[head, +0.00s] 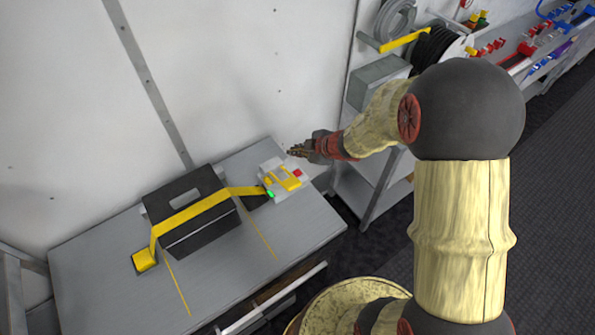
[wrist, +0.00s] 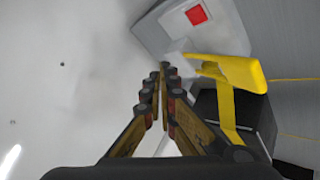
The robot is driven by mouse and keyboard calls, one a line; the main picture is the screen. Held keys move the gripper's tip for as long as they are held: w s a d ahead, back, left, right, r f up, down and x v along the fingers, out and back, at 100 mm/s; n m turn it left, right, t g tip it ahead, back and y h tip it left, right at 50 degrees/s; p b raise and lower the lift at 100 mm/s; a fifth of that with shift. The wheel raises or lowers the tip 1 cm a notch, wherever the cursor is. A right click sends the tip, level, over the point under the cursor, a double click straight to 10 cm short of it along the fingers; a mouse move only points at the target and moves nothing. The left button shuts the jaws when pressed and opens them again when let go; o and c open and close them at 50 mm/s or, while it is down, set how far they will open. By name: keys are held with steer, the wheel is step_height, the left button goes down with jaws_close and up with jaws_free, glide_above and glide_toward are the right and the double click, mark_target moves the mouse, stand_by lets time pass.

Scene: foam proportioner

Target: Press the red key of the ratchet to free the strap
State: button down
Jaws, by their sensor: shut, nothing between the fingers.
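The ratchet (head: 281,178) is a light grey block with a yellow handle near the right end of the bench. Its red key (head: 297,173) is a small square on the top; it also shows in the wrist view (wrist: 197,15). The yellow strap (head: 205,212) runs from the ratchet over a black case (head: 188,195) to a yellow anchor (head: 145,261). My gripper (head: 292,151) is shut and empty, just behind the ratchet on the wall side. In the wrist view its fingertips (wrist: 164,66) point toward the ratchet, apart from the red key.
A small green light (head: 270,195) shows at the ratchet's front left. The white wall (head: 230,70) stands close behind the bench (head: 310,225). Shelves with a grey box (head: 378,80), a black hose reel and coloured fittings are at the right. The bench front right is bare.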

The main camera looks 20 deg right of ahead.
steer(key=shift+f, duration=0.1)
steer(key=b, duration=0.8)
glide_above(296, 174)
step_height(296, 174, down, 7)
steer(key=shift+f, duration=0.8)
stand_by(0.5)
steer(key=shift+f, duration=0.4)
steer(key=shift+f+b, duration=0.4)
steer(key=shift+b, duration=0.1)
stand_by(0.5)
stand_by(0.3)
steer(key=shift+r+p, duration=0.85)
steer(key=shift+p, duration=0.15)
